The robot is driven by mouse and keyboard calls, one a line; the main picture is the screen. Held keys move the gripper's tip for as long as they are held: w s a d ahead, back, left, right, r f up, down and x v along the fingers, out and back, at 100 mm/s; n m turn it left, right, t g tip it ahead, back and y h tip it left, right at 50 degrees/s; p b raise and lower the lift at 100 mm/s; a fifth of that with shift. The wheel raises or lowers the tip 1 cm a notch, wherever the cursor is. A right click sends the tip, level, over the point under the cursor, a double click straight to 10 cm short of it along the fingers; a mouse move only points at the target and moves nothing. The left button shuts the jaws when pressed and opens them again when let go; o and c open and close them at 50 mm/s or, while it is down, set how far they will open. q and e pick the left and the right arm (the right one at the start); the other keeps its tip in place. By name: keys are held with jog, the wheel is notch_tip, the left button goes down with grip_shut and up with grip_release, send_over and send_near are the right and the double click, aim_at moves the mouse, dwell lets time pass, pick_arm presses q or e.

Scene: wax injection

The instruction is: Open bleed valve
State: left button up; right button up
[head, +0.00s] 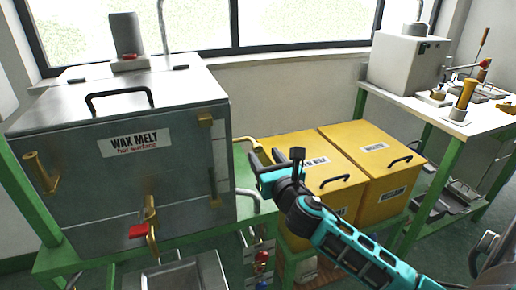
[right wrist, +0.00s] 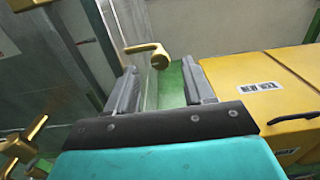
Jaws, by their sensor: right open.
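A brass lever handle (head: 246,141) sticks out near the right side of the steel wax melt tank (head: 75,150). In the right wrist view this brass lever (right wrist: 148,50) lies just beyond the fingertips, apart from them. A second valve with a red handle (head: 138,231) sits on the tank's lower front. No label tells which one is the bleed valve. My right gripper (head: 258,165) is open and empty, to the right of the tank and just below the brass lever. Its two grey fingers show in the right wrist view (right wrist: 162,88). My left gripper is out of view.
Two yellow bins (head: 325,175) with black handles stand right of the gripper. A green frame (head: 65,262) carries the tank. A white bench (head: 455,110) with tools stands at the far right. A metal tray (head: 180,275) lies below the tank front.

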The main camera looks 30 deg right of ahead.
aim_at(259, 149)
jog(key=shift+x, duration=2.75)
grip_shut()
